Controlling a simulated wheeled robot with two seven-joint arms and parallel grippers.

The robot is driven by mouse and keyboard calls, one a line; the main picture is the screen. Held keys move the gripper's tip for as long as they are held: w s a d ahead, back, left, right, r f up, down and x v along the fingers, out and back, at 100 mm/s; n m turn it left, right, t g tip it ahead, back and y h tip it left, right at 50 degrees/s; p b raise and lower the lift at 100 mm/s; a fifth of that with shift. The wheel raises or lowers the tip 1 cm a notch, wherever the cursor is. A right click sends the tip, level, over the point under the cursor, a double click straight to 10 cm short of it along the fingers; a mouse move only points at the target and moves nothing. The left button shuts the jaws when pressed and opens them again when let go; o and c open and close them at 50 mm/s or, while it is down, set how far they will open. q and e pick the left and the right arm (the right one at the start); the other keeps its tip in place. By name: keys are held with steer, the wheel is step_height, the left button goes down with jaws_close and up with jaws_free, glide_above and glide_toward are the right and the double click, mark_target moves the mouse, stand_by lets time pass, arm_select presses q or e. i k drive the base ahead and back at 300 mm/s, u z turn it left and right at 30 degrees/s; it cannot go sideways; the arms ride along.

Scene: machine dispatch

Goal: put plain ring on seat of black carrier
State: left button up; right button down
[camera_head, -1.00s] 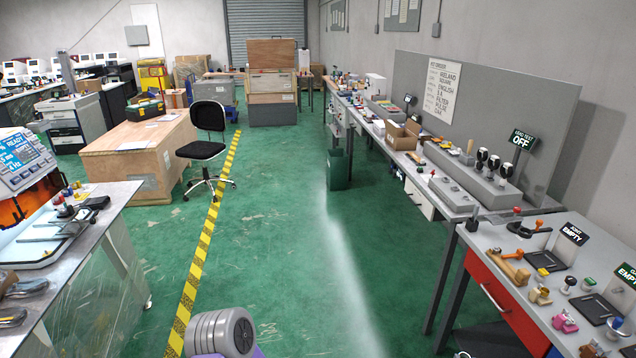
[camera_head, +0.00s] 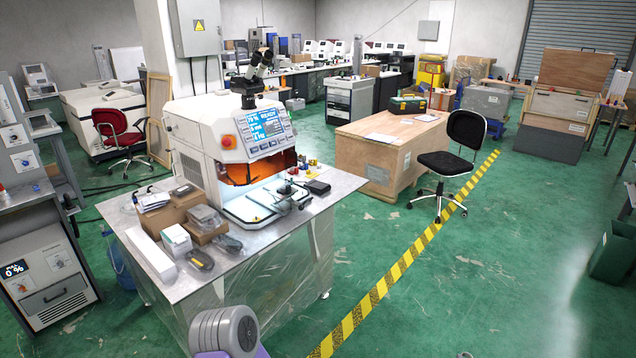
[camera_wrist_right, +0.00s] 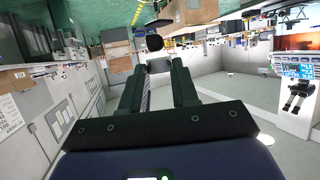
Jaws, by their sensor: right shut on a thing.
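My right gripper (camera_wrist_right: 159,72) shows in the right wrist view, its two dark fingers reaching away from the camera. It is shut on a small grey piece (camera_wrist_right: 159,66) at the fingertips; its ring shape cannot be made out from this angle. I cannot pick out the black carrier for certain. In the head view a flat black item (camera_head: 318,187) lies on the near metal-topped table (camera_head: 335,200), right of the white machine, among small parts too small to tell apart. My left gripper is not in view.
The white machine (camera_head: 205,130), with a lit screen and orange window, stands on that table. Boxes and pouches (camera_head: 180,215) crowd its left part. A wooden crate (camera_head: 385,160) and black chair (camera_head: 450,160) stand behind to the right.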

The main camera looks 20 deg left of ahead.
mark_target(284, 187)
steer(key=u, duration=0.8)
steer(key=i, duration=1.95)
steer(key=u, duration=0.65)
